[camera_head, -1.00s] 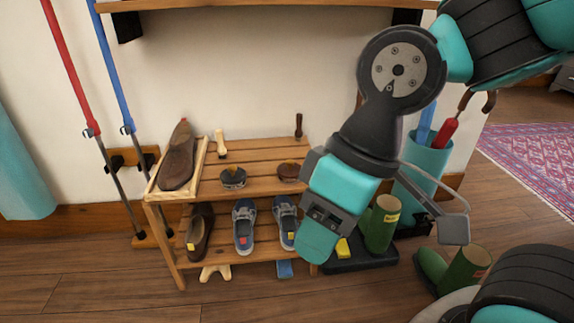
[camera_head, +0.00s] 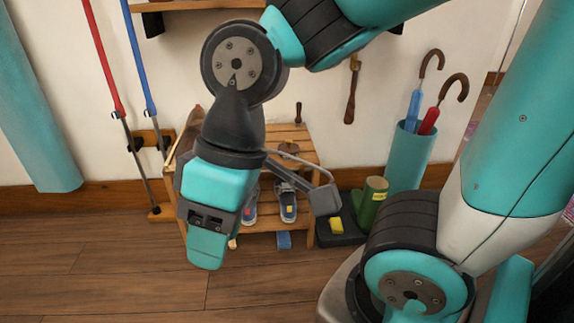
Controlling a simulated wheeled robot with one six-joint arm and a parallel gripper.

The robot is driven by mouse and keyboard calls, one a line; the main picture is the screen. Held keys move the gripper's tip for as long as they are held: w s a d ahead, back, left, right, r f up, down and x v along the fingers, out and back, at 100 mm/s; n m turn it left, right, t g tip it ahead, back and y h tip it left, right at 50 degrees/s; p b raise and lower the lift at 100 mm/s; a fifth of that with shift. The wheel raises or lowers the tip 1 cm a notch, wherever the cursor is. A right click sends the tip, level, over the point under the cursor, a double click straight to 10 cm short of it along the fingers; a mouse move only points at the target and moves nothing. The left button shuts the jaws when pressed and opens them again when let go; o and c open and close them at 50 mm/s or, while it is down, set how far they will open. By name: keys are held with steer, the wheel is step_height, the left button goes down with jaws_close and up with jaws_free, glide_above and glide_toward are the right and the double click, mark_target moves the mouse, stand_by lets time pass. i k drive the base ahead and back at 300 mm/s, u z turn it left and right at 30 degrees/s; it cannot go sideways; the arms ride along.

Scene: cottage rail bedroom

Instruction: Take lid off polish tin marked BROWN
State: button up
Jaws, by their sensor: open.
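My gripper (camera_head: 207,246) hangs in front of the shoe rack, pointing down, and hides much of the rack's upper shelf. It is open; I see nothing held in it. A small brown-topped round thing (camera_head: 289,147) shows partly behind my arm on the upper shelf, probably one of the polish tins. Any other tin there is hidden behind my arm. No BROWN marking can be read in this view.
The wooden shoe rack (camera_head: 309,156) stands against the wall, with blue-grey shoes (camera_head: 287,204) on its lower shelf. Right of it are a green boot (camera_head: 371,203) and a teal umbrella stand (camera_head: 411,160). Red (camera_head: 101,62) and blue (camera_head: 137,62) poles lean left. The front floor is clear.

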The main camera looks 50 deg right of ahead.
mark_target(291, 148)
steer(key=k, duration=0.45)
steer(key=z, duration=0.9)
steer(key=i, duration=0.5)
steer(key=u, duration=0.05)
